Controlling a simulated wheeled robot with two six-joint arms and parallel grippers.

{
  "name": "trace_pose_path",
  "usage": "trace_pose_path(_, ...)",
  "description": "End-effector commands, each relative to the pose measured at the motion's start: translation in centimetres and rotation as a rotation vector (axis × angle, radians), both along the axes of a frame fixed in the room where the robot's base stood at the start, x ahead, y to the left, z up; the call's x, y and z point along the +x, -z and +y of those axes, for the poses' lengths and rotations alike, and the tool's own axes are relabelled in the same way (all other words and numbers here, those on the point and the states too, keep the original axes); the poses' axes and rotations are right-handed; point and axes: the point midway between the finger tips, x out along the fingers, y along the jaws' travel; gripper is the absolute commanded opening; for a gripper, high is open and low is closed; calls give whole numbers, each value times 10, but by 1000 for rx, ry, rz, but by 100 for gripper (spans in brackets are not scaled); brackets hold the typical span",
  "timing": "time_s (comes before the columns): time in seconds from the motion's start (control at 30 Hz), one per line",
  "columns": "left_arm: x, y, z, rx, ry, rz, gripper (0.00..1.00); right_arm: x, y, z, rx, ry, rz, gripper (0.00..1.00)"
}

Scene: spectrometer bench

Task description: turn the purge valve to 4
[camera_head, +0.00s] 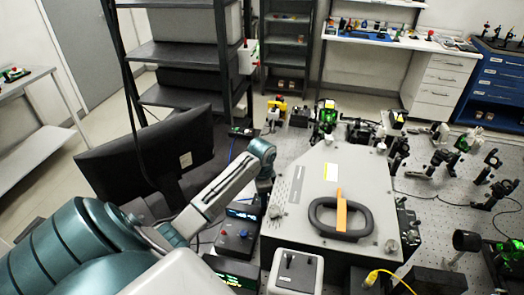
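No part in view is clearly marked as the purge valve, and no numbers can be read. A white box with a grey top (306,281) and a small black lever or knob (289,259) stands at the bottom centre. A dark control box (237,241) with small red and blue knobs stands left of it. The grey spectrometer housing (300,198) carries a black loop handle with an orange strip (341,215). My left arm reaches in from the left; its gripper (266,184) points down beside the housing's left edge, with its fingers dark and unclear. My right gripper is out of view.
A black monitor (150,150) stands behind my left arm. Optics mounts crowd the perforated bench (440,205) on the right. A yellow cable (385,273) runs at the front. Dark shelves (185,55) and a white workbench (395,38) stand behind.

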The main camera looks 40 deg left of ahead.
Motion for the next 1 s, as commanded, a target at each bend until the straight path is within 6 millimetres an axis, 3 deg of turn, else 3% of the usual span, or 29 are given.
trace_pose_path(0.07, 0, 0, 0, 0, 0, 0, 39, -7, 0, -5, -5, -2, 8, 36)
trace_pose_path(0.27, 0, 0, 0, 0, 0, 0, 0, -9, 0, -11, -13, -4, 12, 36)
trace_pose_path(0.67, 0, 0, 0, -1, 55, -1, 0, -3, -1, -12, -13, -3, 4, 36)
trace_pose_path(1.0, 0, 0, 0, 0, 292, -1, 0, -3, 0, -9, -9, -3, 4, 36)
